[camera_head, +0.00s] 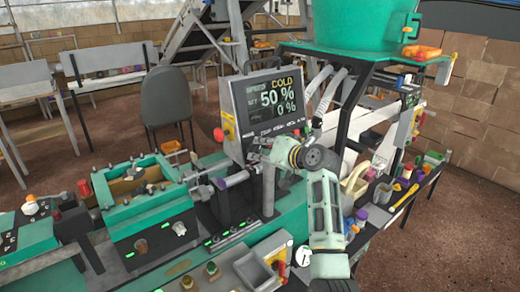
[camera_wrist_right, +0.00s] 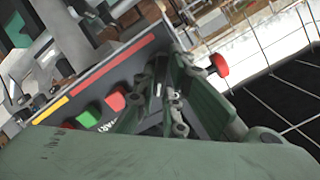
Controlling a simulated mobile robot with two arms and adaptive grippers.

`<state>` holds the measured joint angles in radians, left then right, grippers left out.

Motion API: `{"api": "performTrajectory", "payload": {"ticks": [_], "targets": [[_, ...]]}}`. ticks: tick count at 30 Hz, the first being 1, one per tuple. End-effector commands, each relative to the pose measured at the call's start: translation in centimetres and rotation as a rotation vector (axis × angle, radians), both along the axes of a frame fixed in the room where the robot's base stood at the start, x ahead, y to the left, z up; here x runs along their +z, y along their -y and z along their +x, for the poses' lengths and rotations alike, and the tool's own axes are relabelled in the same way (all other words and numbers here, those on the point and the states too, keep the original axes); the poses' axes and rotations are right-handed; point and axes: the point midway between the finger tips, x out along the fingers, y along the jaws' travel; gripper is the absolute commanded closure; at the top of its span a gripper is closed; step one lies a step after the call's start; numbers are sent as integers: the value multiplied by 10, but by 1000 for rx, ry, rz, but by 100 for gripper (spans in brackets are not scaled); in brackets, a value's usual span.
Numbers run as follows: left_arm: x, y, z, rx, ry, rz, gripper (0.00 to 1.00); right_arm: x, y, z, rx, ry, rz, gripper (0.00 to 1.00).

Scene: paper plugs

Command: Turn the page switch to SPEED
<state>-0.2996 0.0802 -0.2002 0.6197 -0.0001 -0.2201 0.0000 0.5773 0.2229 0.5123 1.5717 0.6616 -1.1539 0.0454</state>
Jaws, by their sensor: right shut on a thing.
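The control panel (camera_head: 228,98) stands over the machine in the head view. Its dark screen (camera_head: 275,104) reads COLD, 50 % and 0 %. My right gripper (camera_head: 256,150) is at the panel's lower edge, seen from behind and partly hidden by my wrist. In the right wrist view, my right gripper (camera_wrist_right: 168,98) is against the panel's face, its fingers closed around a small control, the page switch. The fingers cover most of the switch, and I cannot read which way it points. My left gripper is not in view.
In the right wrist view, a green button (camera_wrist_right: 88,115) and a red button (camera_wrist_right: 115,101) sit beside my fingers. A red knob (camera_wrist_right: 218,64) sticks out at the panel's other side. A green hopper (camera_head: 365,25) stands behind the panel; a grey chair (camera_head: 166,97) stands to the left.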

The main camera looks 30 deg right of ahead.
Motion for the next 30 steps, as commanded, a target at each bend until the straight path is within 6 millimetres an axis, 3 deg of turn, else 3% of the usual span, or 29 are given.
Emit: {"api": "performTrajectory", "payload": {"ticks": [12, 13, 19, 30], "targets": [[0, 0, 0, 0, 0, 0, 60, -1, 0, 0, -2, -1, 7, 100], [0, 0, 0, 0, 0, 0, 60, -1, 0, 0, -2, -1, 7, 89], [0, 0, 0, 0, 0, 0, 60, -1, 0, 0, -2, -1, 7, 72], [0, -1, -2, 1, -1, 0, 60, 1, 1, -3, -2, 0, 6, 71]]}}
